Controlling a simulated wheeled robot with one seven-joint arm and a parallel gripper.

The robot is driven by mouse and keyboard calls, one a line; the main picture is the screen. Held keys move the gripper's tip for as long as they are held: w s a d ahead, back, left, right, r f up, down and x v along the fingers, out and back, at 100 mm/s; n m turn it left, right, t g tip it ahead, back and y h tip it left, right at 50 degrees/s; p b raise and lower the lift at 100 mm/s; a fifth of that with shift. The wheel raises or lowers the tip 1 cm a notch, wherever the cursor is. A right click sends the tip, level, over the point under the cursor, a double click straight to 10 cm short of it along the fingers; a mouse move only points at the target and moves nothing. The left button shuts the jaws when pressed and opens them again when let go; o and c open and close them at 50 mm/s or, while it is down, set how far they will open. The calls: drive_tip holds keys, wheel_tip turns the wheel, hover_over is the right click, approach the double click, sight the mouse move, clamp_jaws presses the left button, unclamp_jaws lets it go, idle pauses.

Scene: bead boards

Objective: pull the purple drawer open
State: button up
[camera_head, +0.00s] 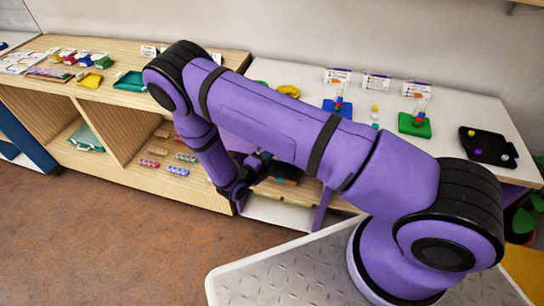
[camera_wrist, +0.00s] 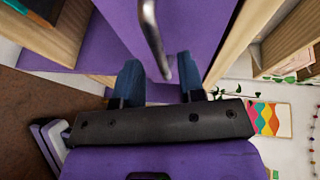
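The purple drawer (camera_wrist: 200,25) fills the upper middle of the wrist view. Its metal bar handle (camera_wrist: 152,35) runs from the top edge down to a point between my fingers. My gripper (camera_wrist: 159,66) is open, with one dark blue finger on each side of the handle's lower end. Gaps show between the fingers and the bar, and I cannot see any contact. In the head view my gripper (camera_head: 262,163) is at the front of the furniture, below the tabletop.
A white tabletop (camera_head: 462,112) holds a black tray (camera_head: 488,147), a green bead board (camera_head: 414,125) and a blue one (camera_head: 337,107). A wooden shelf unit (camera_head: 120,98) with bead items stands at left. The brown floor (camera_head: 120,240) in front is clear.

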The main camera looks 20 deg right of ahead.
drive_tip(key=shift+x, duration=1.55)
clamp_jaws()
drive_tip(key=s+a, duration=0.7)
drive_tip(key=s, duration=0.3)
drive_tip(key=s+a, duration=0.8)
drive_tip(key=s, duration=0.3)
drive_tip(key=shift+s+a, duration=0.25)
unclamp_jaws()
drive_tip(key=shift+a, duration=0.1)
